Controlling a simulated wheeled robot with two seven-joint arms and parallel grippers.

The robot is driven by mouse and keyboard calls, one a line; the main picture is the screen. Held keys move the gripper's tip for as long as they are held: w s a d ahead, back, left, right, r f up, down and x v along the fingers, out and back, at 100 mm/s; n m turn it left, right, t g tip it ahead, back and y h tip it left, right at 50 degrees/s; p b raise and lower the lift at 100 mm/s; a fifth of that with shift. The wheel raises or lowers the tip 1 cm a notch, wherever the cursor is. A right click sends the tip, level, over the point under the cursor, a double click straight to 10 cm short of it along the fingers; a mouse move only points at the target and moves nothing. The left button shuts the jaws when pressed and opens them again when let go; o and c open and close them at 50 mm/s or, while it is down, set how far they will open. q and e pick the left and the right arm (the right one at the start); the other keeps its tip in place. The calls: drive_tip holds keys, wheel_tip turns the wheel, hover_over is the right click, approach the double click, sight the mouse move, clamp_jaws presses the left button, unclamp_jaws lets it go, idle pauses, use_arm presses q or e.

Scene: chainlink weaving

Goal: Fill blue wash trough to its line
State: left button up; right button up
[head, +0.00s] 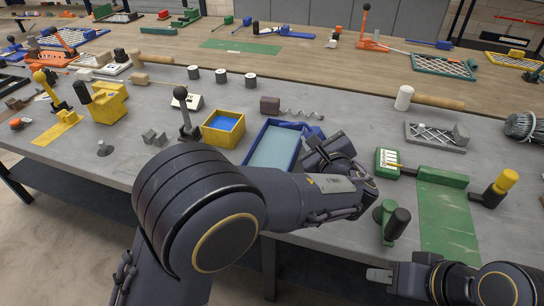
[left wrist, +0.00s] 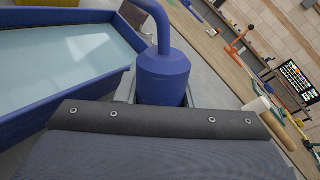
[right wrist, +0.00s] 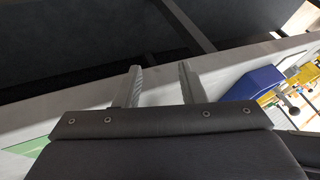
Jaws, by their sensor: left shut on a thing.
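The blue wash trough (head: 257,161) stands near the table's front edge, with a flat pale blue surface inside, below its rim. It also shows in the left wrist view (left wrist: 92,100). No fill line can be made out. My left gripper (head: 328,150) is at the trough's right side, shut on a blue tap body (left wrist: 164,77), a cylinder with a curved pipe rising from its top. Its fingertips are mostly hidden. I cannot see flowing water. My right gripper (head: 378,275) is open and empty, low in front of the table; its fingers show apart in the right wrist view (right wrist: 161,84).
A yellow box with a blue inside (head: 223,130) stands left of the trough, and a brown block (head: 270,105) behind it. A green tool (head: 396,222) and green mat (head: 448,215) lie to the right. My left arm covers much of the front.

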use_arm(q)
drive_tip(key=shift+r+p, duration=2.2)
drive_tip(key=shift+r, duration=1.25)
drive_tip(key=shift+r+m+p, duration=0.15)
drive_tip(key=shift+m+p, duration=0.65)
drive_tip(key=shift+p, duration=0.1)
drive_tip(key=shift+d+m+t+y+p, duration=0.1)
drive_tip(key=shift+m+t+y+p, duration=0.4)
drive_tip(key=shift+m+p, duration=0.45)
drive_tip(key=shift+m, duration=0.55)
drive_tip(key=shift+f+m, duration=0.2)
drive_tip(key=shift+m, duration=0.3)
